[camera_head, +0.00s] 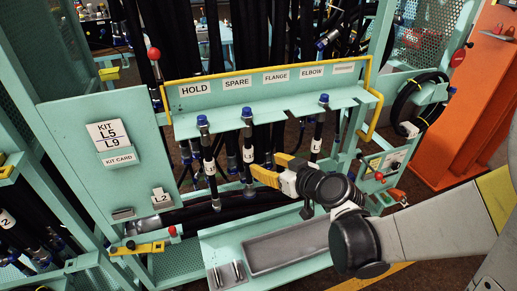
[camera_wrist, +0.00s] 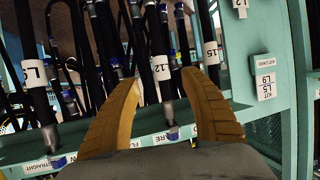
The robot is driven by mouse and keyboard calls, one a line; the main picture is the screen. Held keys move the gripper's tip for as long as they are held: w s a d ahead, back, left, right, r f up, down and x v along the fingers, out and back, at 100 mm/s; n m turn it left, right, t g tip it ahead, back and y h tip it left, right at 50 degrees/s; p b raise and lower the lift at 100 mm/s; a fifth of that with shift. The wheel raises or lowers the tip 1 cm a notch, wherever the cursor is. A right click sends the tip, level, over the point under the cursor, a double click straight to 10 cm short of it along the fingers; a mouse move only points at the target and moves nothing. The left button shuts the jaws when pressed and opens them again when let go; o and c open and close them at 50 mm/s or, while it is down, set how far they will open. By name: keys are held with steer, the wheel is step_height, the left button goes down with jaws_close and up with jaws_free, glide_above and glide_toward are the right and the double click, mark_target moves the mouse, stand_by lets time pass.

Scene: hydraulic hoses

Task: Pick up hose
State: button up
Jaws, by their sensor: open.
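Three black hoses with blue-capped ends hang in the teal rack. The left hose (camera_head: 209,155) carries a white label, which reads 15 in the wrist view (camera_wrist: 211,53). The middle hose (camera_head: 248,140) hangs below the SPARE and FLANGE signs; it also shows in the wrist view (camera_wrist: 156,45). The right hose (camera_head: 318,132) is by the ELBOW sign and shows at the left of the wrist view (camera_wrist: 36,85). My gripper (camera_head: 264,166) is open, its yellow fingers pointing at the middle hose. In the wrist view, the middle hose appears between the fingers (camera_wrist: 153,75). Contact is not visible.
The rack's sign ledge (camera_head: 270,85) has a yellow rail. A kit card panel (camera_head: 85,150) stands left, and a tray (camera_head: 290,247) lies below. A coiled hose (camera_head: 405,105) hangs right, beside an orange post (camera_head: 450,110). More dark hoses hang behind.

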mark_target(251, 156)
steer(key=b+x, duration=0.2)
steer(key=x, duration=0.8)
steer(key=shift+w+a+b, duration=0.25)
steer(key=shift+w+b, duration=0.05)
steer(key=shift+w, duration=0.05)
jaws_close()
